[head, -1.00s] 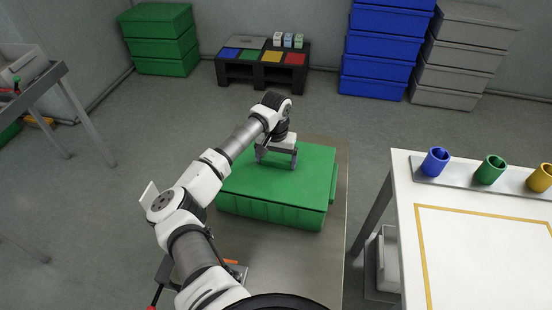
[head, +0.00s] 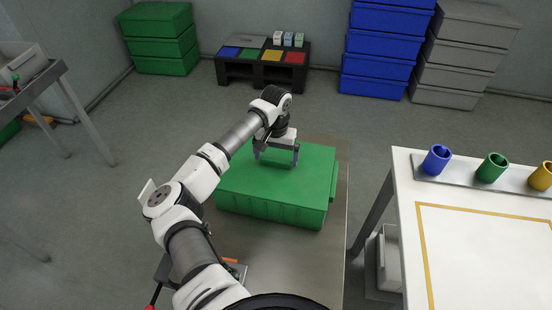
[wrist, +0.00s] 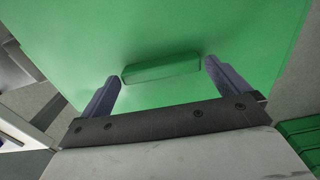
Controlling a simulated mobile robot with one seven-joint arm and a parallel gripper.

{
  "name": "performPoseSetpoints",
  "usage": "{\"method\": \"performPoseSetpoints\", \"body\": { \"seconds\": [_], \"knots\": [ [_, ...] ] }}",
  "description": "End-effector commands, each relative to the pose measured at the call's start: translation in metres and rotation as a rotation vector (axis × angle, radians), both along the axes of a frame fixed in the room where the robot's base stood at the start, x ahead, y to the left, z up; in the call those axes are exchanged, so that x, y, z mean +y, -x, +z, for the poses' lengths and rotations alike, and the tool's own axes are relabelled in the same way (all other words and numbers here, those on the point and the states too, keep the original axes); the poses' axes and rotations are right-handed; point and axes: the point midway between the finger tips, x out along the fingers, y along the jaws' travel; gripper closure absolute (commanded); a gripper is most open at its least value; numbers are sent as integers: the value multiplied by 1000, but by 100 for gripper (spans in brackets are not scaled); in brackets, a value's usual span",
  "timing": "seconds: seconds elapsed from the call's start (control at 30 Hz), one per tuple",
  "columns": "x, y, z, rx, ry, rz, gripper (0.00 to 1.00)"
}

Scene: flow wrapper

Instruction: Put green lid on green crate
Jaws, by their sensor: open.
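The green lid (head: 252,187) lies flat on top of the green crate (head: 270,209) on a grey table, and covers its opening. The lid also fills most of the wrist view (wrist: 90,45), with its raised handle (wrist: 162,70) in the middle. My gripper (head: 277,156) is open just above the lid. In the wrist view its two fingers stand apart at either end of the handle, and nothing is held between them. My arm hides the lid's left back part in the head view. I cannot tell whether the lid is fully seated at every edge.
The grey table (head: 338,240) has bare room in front of the crate. A white table (head: 480,265) with blue, green and yellow cups stands at right. Green, blue and grey crate stacks and a low dark stand with coloured squares are at the back.

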Motion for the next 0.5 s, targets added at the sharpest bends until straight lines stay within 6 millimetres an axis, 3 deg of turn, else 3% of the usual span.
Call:
{"method": "performPoseSetpoints", "body": {
  "seconds": [0.5],
  "knots": [
    [1, 0, 106, -4, -2, 0, 0]
  ]
}}
